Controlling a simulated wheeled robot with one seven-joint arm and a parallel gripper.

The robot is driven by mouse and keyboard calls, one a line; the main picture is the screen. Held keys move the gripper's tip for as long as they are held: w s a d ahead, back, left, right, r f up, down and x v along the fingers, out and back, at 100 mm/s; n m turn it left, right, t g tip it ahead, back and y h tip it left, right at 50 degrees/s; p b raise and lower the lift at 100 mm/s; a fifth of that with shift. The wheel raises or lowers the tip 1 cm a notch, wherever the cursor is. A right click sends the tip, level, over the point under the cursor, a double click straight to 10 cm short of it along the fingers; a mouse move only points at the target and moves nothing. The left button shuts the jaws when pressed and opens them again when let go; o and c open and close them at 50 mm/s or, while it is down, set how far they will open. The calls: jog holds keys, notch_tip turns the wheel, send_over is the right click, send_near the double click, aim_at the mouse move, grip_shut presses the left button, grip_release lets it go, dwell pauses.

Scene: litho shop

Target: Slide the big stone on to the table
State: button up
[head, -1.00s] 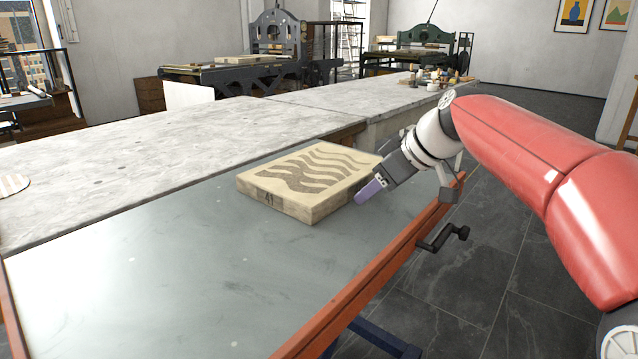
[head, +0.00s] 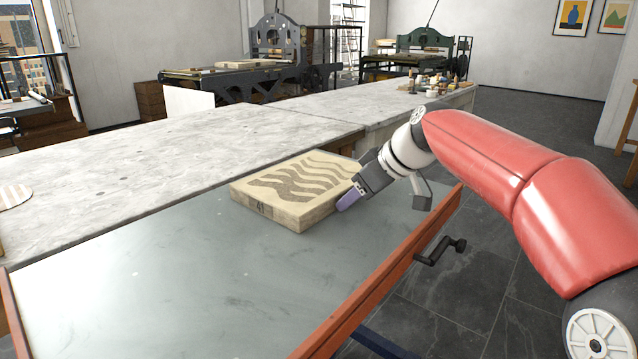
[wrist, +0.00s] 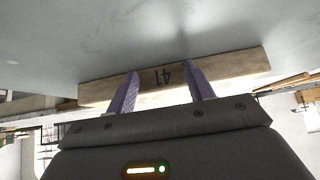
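The big stone (head: 268,205) is a thick pale slab with dark wavy stripes on top and "41" on a side. It lies flat on the grey top of a red-edged cart (head: 190,270), its far long side at or very near the marble-like table's (head: 150,160) edge. Whether it touches is unclear. My gripper (head: 348,201) is low at the stone's right side, purple fingers against or very near it. In the wrist view the two fingers (wrist: 163,88) are apart with nothing gripped between them; the stone's marked side (wrist: 230,72) is just beyond.
The near part of the cart top is bare. A crank handle (head: 440,250) sticks out from the cart's right side. Small bottles and jars (head: 438,84) stand at the table's far end. Presses (head: 265,60) stand behind. The table beside the stone is clear.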

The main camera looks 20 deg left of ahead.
aim_at(308, 177)
jog(key=shift+w+a+r+p, duration=0.1)
jog(key=shift+w+a+p, duration=0.2)
jog(key=shift+a+p, duration=0.55)
jog(key=shift+w+a+p, duration=0.25)
jog(key=shift+a+p, duration=0.05)
jog(key=shift+a, duration=1.05)
jog(key=shift+w+a+r+p, duration=0.1)
jog(key=shift+w+a+p, duration=0.1)
jog(key=shift+a+p, duration=0.3)
jog(key=shift+w+a+p, duration=0.15)
jog(key=shift+a+p, duration=0.2)
jog(key=shift+a, duration=0.2)
jog(key=shift+w+a, duration=0.3)
jog(key=shift+a, duration=0.55)
jog(key=shift+w+a, duration=0.35)
jog(key=shift+a, duration=0.55)
jog(key=shift+w+a, duration=0.3)
jog(key=shift+a, duration=0.55)
